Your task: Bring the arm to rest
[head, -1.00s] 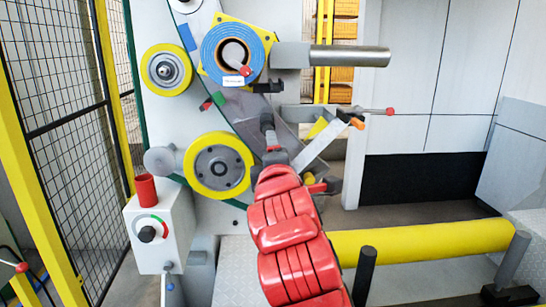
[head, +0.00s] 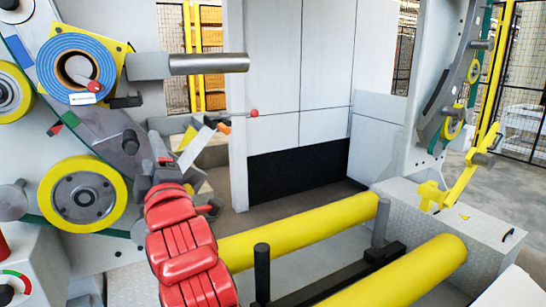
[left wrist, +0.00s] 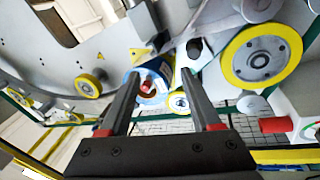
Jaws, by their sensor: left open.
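My left arm comes up from the bottom of the head view, its red segments reaching toward the wrapping machine. My left gripper (head: 155,148) is partly hidden beyond the arm, in front of the machine's ring and to the right of a yellow wheel (head: 83,195). In the left wrist view my left gripper (left wrist: 158,75) shows two dark fingers spread apart, with nothing held between them. A blue wrapping roll (head: 63,66) sits on its yellow plate at upper left. It also shows beyond the fingers in the left wrist view (left wrist: 151,98). My right gripper is not visible.
Two yellow rollers, one farther (head: 300,228) and one nearer (head: 405,275), lie across the lower right. A grey bar (head: 205,64) juts from the machine. A second ring part (head: 465,80) stands at right. A grey control box (head: 35,270) is at lower left.

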